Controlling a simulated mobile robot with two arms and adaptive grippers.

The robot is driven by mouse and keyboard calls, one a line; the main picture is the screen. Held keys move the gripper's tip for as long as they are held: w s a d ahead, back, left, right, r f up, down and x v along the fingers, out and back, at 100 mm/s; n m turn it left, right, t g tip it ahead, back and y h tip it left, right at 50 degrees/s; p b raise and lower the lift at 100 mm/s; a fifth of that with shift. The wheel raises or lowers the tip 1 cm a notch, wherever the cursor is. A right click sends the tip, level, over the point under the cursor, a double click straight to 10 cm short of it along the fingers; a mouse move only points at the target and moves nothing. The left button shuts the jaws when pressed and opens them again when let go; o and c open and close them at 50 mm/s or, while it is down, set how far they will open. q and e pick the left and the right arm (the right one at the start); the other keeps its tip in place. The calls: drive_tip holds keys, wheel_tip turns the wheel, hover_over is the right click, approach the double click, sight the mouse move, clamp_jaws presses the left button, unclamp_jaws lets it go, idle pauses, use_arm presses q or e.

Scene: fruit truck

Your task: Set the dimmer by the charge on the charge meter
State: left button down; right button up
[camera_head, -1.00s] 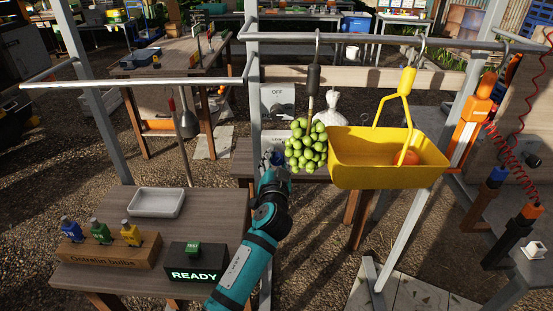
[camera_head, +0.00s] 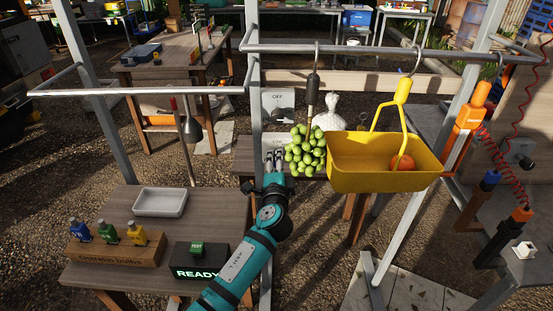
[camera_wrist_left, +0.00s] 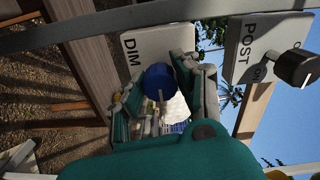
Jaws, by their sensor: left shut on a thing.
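In the left wrist view a white plate marked DIM (camera_wrist_left: 150,45) carries a round blue dimmer knob (camera_wrist_left: 159,82). My left gripper (camera_wrist_left: 160,97) has a finger on each side of the knob and is shut on it. In the head view my left gripper (camera_head: 273,158) reaches the post left of the green grapes, where its fingers hide the knob. The knob's exact setting cannot be read. I cannot make out a charge meter in these frames. My right gripper is not in view.
A POST plate (camera_wrist_left: 248,45) with a black knob (camera_wrist_left: 297,68) is beside the DIM plate. Green grapes (camera_head: 305,152) and a yellow basket (camera_head: 350,165) with an orange fruit (camera_head: 402,163) hang right of my gripper. A READY box (camera_head: 198,262) stands on the near table.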

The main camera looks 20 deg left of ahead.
use_arm(q)
drive_tip(key=m+p, duration=0.1)
drive_tip(key=m, duration=0.3)
drive_tip(key=shift+r+p, duration=0.2)
drive_tip(key=shift+p, duration=0.1)
drive_tip(key=shift+m+p, duration=0.3)
drive_tip(key=shift+m, duration=0.6)
drive_tip(key=shift+f, duration=0.1)
drive_tip(key=c, duration=0.9)
unclamp_jaws()
drive_tip(key=shift+c, duration=0.2)
drive_tip(key=shift+f, duration=0.1)
drive_tip(key=v, duration=1.2)
